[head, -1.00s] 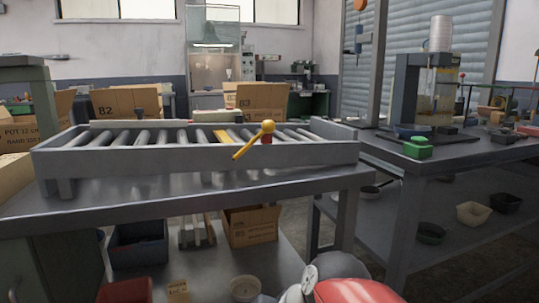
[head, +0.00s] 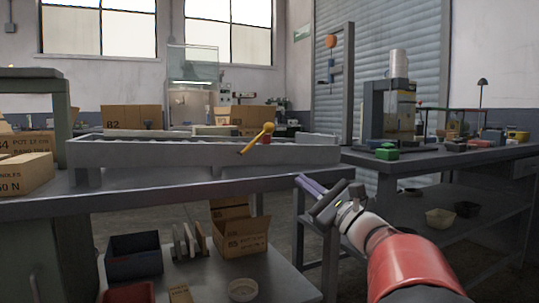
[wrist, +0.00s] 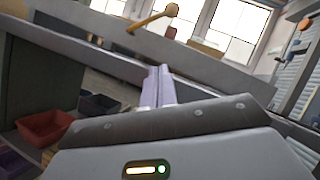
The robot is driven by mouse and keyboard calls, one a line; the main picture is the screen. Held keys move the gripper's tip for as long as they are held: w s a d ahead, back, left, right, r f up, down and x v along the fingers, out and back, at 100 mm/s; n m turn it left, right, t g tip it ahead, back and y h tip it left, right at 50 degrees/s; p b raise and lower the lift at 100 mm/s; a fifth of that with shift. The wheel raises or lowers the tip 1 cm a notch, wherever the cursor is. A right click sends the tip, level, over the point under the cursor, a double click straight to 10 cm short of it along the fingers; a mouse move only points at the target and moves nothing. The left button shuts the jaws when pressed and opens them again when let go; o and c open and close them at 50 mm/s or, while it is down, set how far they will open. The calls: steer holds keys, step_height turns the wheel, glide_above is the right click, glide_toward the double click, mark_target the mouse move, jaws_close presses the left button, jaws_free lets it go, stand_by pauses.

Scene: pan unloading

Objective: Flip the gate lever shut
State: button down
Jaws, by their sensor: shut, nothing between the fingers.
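The yellow gate lever (head: 256,140) is on the near rail of the grey roller conveyor (head: 120,153). Its round knob is at the upper right and its bar slants down to the left, with a small red part beside it. In the wrist view the lever (wrist: 152,19) shows at the top, ahead of the fingers and above them. My gripper (head: 302,181) is shut and empty, with pale purple fingers. It is to the right of the lever and lower, apart from it, in front of the bench. Its fingers (wrist: 158,72) point toward the conveyor in the wrist view.
The bench edge (head: 150,205) runs below the conveyor. A second table (head: 450,160) at right holds a green block (head: 387,152) and a machine. Cardboard boxes (head: 240,228) and a dark bin (head: 134,256) are on the lower shelf. Air before the conveyor is free.

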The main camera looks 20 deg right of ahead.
steer(key=shift+s+d+r+m+t+h, duration=0.2)
steer(key=shift+d+m+t, duration=0.1)
steer(key=shift+d, duration=0.25)
steer(key=shift+s+d+r+m+t+h, duration=0.1)
steer(key=shift+d+m+t+h, duration=0.15)
steer(key=shift+d, duration=0.25)
steer(key=shift+s+a+r+p+x, duration=0.25)
steer(key=shift+r+p+x, duration=0.1)
steer(key=shift+x, duration=1.8)
steer(key=shift+s+a+r+p+x, duration=0.15)
steer(key=shift+s+r+p+x, duration=0.15)
steer(key=shift+x, duration=1.85)
steer(key=shift+s+a+r+p+x, duration=0.25)
steer(key=shift+r+p+x, duration=0.1)
steer(key=shift+x, duration=1.8)
steer(key=shift+y, duration=0.25)
